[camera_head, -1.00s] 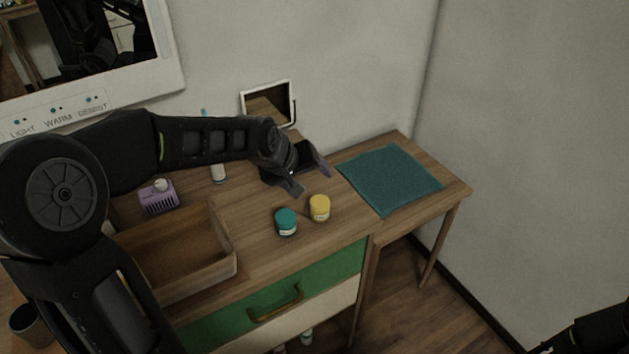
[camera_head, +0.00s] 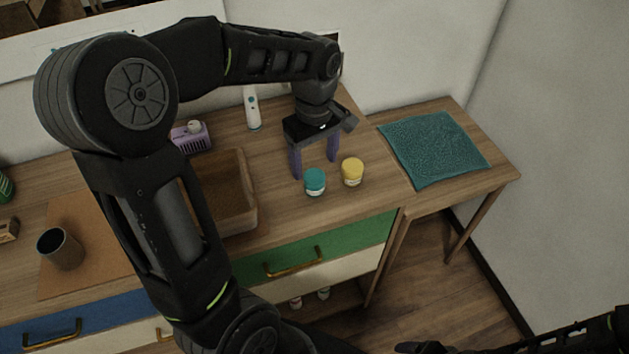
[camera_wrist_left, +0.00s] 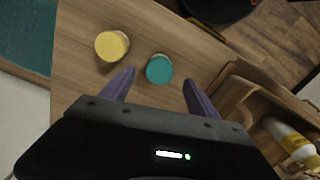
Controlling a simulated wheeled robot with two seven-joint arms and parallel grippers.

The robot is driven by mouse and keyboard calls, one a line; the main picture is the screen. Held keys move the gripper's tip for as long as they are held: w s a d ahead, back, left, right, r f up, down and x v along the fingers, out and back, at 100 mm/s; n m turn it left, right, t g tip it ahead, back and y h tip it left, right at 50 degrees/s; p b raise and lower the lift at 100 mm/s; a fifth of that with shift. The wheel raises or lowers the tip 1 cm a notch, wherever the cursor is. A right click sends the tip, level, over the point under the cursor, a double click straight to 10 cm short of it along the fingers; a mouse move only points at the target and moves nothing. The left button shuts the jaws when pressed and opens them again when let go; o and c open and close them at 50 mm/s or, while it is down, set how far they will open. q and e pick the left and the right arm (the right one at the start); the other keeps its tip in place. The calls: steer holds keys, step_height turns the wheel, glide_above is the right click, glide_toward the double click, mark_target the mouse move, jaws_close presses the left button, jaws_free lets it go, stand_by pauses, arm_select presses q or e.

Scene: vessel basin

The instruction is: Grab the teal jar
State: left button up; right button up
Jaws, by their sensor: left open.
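The teal jar (camera_head: 315,182) stands upright on the wooden counter, near its front edge above the green drawer. My left gripper (camera_head: 314,168) is open and points down just behind the jar, its two purple fingers apart. In the left wrist view the teal jar (camera_wrist_left: 159,69) shows ahead of and between the open fingertips (camera_wrist_left: 158,76), with nothing held. A yellow-lidded jar (camera_head: 352,172) stands close to the right of the teal jar; it also shows in the left wrist view (camera_wrist_left: 112,46). My right gripper is not clearly seen; only part of a dark arm shows at the bottom right.
A wooden tray (camera_head: 246,215) lies left of the jars. A purple dispenser (camera_head: 191,137) and a white bottle (camera_head: 252,108) stand behind. A teal cloth (camera_head: 434,148) lies on the side table at right. A cup (camera_head: 60,249) stands at far left.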

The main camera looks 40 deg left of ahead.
mark_target(314, 175)
arm_select(q)
steer(key=shift+f, duration=1.15)
steer(key=shift+w+a+f+p, duration=0.15)
steer(key=shift+f+p, duration=0.5)
steer(key=shift+f, duration=1.95)
jaws_close()
